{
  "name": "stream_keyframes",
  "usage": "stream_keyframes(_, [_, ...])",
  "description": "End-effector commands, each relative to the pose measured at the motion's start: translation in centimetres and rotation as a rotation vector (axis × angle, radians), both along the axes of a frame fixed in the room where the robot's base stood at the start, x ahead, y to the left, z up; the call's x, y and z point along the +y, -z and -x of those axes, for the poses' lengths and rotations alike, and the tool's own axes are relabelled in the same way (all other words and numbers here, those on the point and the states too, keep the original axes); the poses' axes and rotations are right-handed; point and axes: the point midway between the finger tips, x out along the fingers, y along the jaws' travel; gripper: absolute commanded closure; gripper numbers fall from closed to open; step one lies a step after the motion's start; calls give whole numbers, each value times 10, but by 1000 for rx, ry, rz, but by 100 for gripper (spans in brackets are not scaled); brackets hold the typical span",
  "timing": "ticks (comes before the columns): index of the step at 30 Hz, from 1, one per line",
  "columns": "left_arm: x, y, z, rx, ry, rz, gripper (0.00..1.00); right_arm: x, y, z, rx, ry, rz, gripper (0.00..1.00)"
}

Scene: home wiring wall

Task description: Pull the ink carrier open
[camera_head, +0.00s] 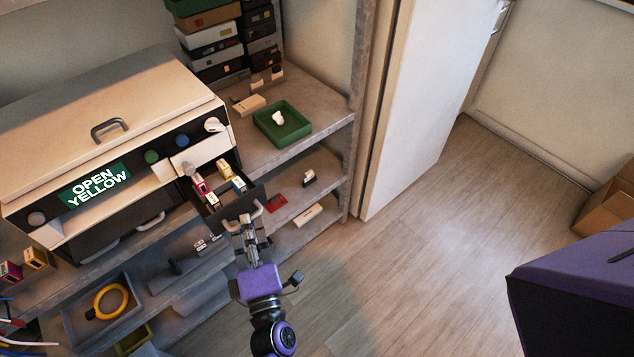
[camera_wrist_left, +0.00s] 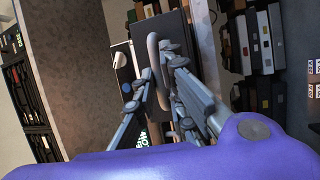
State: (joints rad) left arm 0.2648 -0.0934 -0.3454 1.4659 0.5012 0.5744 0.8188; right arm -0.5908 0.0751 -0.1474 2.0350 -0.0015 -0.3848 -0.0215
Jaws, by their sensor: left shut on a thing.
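The ink carrier (camera_head: 257,194) is a dark tray that stands out from the right front of the printer (camera_head: 110,135). Several coloured cartridges (camera_head: 228,172) sit in it, with red, yellow and blue parts. A pale curved handle (camera_head: 258,208) is on the carrier's front. My left gripper (camera_head: 247,222) is shut on this handle. In the left wrist view the handle (camera_wrist_left: 152,48) passes between the fingers of the left gripper (camera_wrist_left: 158,82). The fingers hide part of the handle. My right gripper is not in view.
A green tray (camera_head: 283,138) with a white item lies on the shelf to the right. Stacked boxes (camera_head: 215,45) stand behind it. A bin with a yellow ring (camera_head: 124,298) is at the lower left.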

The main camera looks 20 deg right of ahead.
Motion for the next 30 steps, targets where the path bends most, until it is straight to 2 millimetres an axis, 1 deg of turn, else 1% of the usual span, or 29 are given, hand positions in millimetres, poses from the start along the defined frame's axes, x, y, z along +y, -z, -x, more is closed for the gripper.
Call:
stream_keyframes(1, [-3, -5, 11, -10, -4, -8, 100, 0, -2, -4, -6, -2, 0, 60])
stream_keyframes(6, [-14, -5, 45, -11, -5, -6, 100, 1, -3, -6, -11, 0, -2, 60])
stream_keyframes(12, [-23, -5, 71, -13, -5, -7, 100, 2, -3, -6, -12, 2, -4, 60])
stream_keyframes(19, [-27, -6, 84, -15, -5, -7, 100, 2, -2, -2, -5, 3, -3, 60])
stream_keyframes(30, [-27, -6, 85, -17, -5, -7, 100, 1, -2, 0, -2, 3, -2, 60])
